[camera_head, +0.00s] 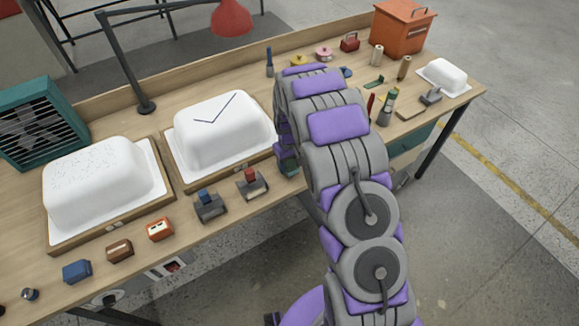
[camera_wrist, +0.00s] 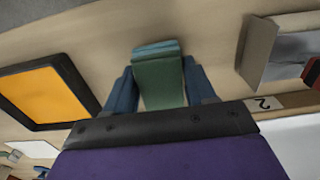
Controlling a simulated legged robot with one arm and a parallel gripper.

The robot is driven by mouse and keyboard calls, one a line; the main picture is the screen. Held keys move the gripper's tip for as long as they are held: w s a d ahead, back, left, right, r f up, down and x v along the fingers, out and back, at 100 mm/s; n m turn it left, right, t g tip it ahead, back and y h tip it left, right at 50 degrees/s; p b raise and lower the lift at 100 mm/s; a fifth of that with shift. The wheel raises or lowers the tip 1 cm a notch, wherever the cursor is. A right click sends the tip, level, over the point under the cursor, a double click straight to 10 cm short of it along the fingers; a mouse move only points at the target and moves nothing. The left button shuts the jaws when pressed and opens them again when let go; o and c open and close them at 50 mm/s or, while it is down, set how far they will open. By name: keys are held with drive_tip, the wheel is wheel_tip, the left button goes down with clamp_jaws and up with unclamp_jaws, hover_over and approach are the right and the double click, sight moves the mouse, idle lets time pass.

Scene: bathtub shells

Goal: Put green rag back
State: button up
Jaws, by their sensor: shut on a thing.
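My gripper (camera_wrist: 158,84) is shut on the green rag (camera_wrist: 160,73), a folded piece between its two blue-grey fingers in the wrist view. In the head view my gripper (camera_head: 287,152) is beside the right end of the middle white shell, near the table's front edge, partly hidden by my arm. A small bit of green (camera_head: 290,169) shows below it there. I cannot tell from the wrist view whether the rag touches the wooden surface.
Two white tub shells (camera_head: 105,190) (camera_head: 220,128) sit on wooden bases. Blocks and clamps (camera_head: 210,204) line the front edge. Bottles and tools (camera_head: 387,105) crowd the right side. A black-framed orange panel (camera_wrist: 42,93) and a grey bracket (camera_wrist: 258,50) flank the rag.

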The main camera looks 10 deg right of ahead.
sight(290, 162)
drive_tip(key=shift+f, duration=0.75)
drive_tip(key=o, duration=1.2)
wheel_tip(290, 162, up, 12)
drive_tip(key=p, duration=0.3)
drive_tip(key=shift+r, duration=0.2)
